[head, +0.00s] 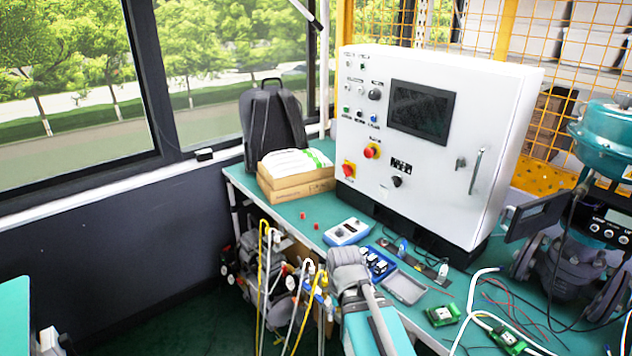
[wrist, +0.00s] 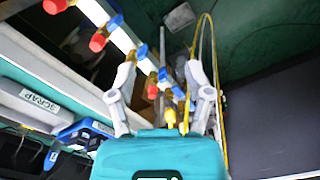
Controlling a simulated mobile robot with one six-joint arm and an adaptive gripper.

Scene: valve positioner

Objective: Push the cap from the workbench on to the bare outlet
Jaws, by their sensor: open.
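Two small red pieces that look like caps, one (head: 302,213) farther left and one (head: 317,226) nearer the bench edge, lie on the green workbench (head: 285,207) in the head view. In the wrist view a pale rail (wrist: 90,12) carries blue fittings (wrist: 141,50) and red-ended outlets, one red end (wrist: 97,42) at upper left and another (wrist: 153,90) between my fingers. I cannot tell which outlet is bare. My gripper (wrist: 160,73) is open, its two pale fingers spread with no cap visible in them. In the head view its fingers are not clear among the hoses.
Yellow and white hoses (head: 262,285) hang at the bench's front side. A blue-and-white device (head: 347,231), a blue tray (head: 372,262) and a grey tray (head: 405,287) stand on the bench. A tray marked SCRAP (wrist: 38,100) is left in the wrist view. Floor left is clear.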

